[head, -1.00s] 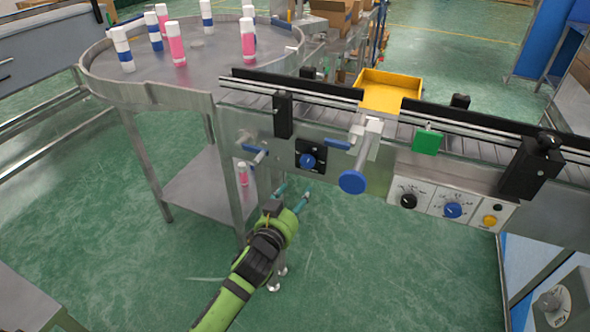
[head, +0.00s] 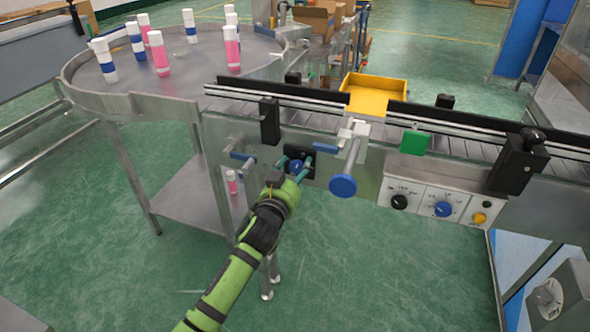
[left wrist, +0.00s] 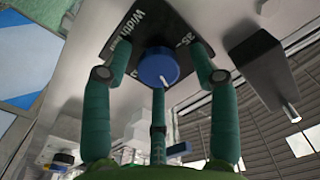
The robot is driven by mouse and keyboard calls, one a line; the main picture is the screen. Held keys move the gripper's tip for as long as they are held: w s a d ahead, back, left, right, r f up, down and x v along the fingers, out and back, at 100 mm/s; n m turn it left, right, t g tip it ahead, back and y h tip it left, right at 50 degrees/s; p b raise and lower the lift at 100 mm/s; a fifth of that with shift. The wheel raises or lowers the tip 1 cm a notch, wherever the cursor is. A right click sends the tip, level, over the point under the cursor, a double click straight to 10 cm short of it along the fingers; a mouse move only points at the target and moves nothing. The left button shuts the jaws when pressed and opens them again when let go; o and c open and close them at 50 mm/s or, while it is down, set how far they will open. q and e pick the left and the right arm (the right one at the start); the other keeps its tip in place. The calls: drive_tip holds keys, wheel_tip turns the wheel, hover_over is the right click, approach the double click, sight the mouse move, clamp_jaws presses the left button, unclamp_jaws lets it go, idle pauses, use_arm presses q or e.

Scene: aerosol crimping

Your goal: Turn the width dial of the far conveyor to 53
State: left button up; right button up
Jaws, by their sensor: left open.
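The width dial (head: 296,167) is a small blue knob on a black plate on the conveyor's side panel. In the left wrist view the blue dial (left wrist: 158,67) has a white pointer mark, and the black plate (left wrist: 122,45) carries the word "Width" and the partly visible number "35". My left gripper (head: 294,164) is at the dial, its green fingers apart on either side of it. In the left wrist view the open fingers (left wrist: 157,65) flank the dial, with a gap visible on both sides. My right gripper is not in view.
A large blue handwheel (head: 343,185) sticks out right of the dial. A control panel (head: 422,201) with knobs is further right. A round table (head: 95,95) with several bottles stands at the left.

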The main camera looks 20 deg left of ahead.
use_arm(q)
drive_tip(key=c, duration=1.1)
drive_tip(key=shift+c, duration=0.2)
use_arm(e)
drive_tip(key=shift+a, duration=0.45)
use_arm(q)
drive_tip(key=shift+r, duration=0.1)
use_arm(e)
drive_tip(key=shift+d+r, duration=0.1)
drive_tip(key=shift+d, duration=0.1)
use_arm(q)
drive_tip(key=shift+r+m+p, duration=0.1)
drive_tip(key=shift+m+p, duration=0.2)
drive_tip(key=shift+m, duration=0.4)
drive_tip(key=m+p, duration=0.1)
drive_tip(key=m, duration=0.4)
drive_tip(key=m+p, duration=0.1)
drive_tip(key=m, duration=0.4)
drive_tip(key=shift+d+m, duration=0.1)
drive_tip(key=shift+m, duration=0.2)
drive_tip(key=shift+m+p, duration=0.35)
drive_tip(key=shift+m, duration=1.55)
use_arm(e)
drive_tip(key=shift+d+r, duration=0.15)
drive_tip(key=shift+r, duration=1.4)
use_arm(q)
drive_tip(key=shift+d, duration=0.1)
drive_tip(key=shift+f, duration=0.2)
